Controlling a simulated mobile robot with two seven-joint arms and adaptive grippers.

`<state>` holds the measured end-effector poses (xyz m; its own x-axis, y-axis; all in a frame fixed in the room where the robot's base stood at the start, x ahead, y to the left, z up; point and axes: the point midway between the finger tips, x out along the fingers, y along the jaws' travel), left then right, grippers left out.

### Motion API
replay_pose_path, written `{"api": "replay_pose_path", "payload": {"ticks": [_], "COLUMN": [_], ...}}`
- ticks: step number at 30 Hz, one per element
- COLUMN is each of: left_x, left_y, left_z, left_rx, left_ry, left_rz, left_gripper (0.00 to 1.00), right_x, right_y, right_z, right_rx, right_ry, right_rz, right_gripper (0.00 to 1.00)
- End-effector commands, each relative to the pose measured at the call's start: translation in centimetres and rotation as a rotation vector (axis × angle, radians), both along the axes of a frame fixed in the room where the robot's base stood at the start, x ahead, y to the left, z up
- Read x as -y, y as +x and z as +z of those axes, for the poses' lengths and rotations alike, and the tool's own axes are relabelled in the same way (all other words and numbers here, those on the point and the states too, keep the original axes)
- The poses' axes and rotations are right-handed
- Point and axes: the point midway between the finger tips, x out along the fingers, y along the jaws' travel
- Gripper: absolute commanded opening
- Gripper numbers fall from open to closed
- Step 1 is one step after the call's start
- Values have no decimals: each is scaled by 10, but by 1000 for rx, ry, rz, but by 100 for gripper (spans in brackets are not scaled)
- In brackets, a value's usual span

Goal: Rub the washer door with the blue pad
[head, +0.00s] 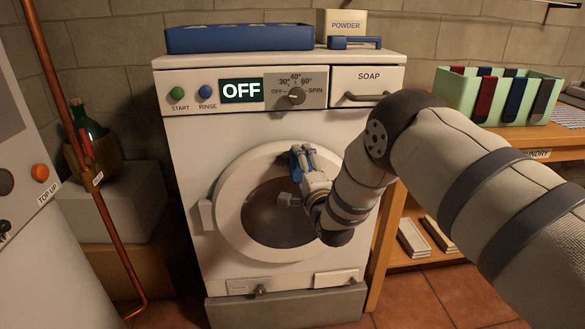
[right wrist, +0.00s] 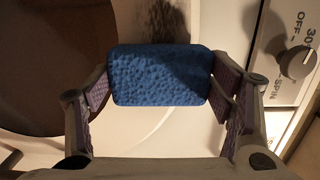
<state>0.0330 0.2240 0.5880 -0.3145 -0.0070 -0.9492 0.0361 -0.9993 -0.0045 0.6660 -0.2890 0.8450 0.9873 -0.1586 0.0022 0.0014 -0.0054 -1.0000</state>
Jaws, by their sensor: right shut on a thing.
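The white washer (head: 180,150) stands in front of me with its round door (head: 229,220) shut; the door has a white ring and dark glass. My right gripper (head: 298,172) is at the upper right of the door, shut on the blue pad (right wrist: 160,75). The pad sits between both fingers in the right wrist view, with the door's dark glass (right wrist: 50,60) to its left. A dark mottled patch (right wrist: 168,25) shows on the white surface beyond the pad; part may be shadow. I cannot tell whether the pad touches the door. My left gripper is out of view.
A blue tray (head: 240,40), a powder box (head: 341,24) and a blue-handled brush (head: 352,43) are on top of the washer. A wooden bench (head: 545,170) with a green divided bin (head: 455,95) stands right. A copper pipe (head: 92,175) runs down the left.

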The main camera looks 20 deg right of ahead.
Motion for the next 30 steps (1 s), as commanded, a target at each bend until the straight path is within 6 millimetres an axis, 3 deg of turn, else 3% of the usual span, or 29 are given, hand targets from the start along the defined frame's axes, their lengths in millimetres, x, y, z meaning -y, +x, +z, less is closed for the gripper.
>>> {"api": "replay_pose_path", "payload": {"ticks": [6,12,17,24,30], "left_x": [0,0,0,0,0], "left_y": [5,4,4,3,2], "left_z": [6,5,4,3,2], "left_rx": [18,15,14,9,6], "left_ry": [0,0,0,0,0], "left_rz": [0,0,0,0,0], "left_gripper": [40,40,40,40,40], "right_x": [24,27,19,-9,-17], "right_y": [-7,-6,-4,2,5], "right_z": [4,1,1,1,1], "right_rx": [4,1,1,2,2], "right_ry": [1,3,2,3,2], "right_rz": [-4,-2,3,5,3], "right_gripper": [52,52,52,52,52]}}
